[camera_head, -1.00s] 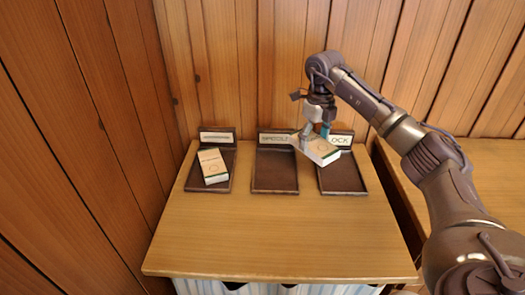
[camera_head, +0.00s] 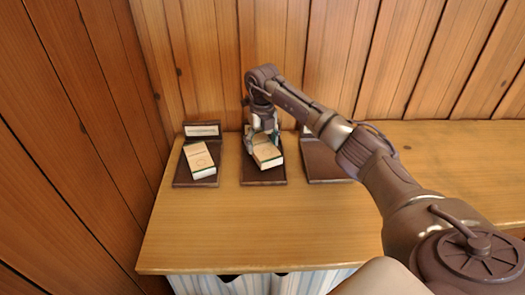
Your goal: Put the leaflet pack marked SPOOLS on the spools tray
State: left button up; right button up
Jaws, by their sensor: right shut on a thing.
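My right gripper (camera_head: 263,135) is shut on a cream leaflet pack with a green edge (camera_head: 267,154), at the back of the middle dark tray (camera_head: 262,180). The pack is over or on this tray; I cannot tell whether it touches the tray floor. Its print is too small to read. The middle tray's label is hidden behind my arm now; in the earlier frame it looks like SPOOLS, though blurred. My left gripper is not in view.
A similar pack (camera_head: 199,158) lies slanted in the left tray (camera_head: 181,173), under an unreadable label (camera_head: 202,131). The right tray (camera_head: 322,164) looks empty, partly behind my arm. The wooden table (camera_head: 250,235) is clear in front. A plank wall stands behind.

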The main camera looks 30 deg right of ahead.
aim_at(262, 146)
jog(key=shift+f, duration=1.75)
jog(key=shift+f, duration=0.15)
jog(key=o, duration=1.2)
jog(key=shift+o, duration=0.2)
notch_tip(262, 146, up, 12)
jog(key=shift+r+b, duration=0.2)
jog(key=shift+b, duration=0.1)
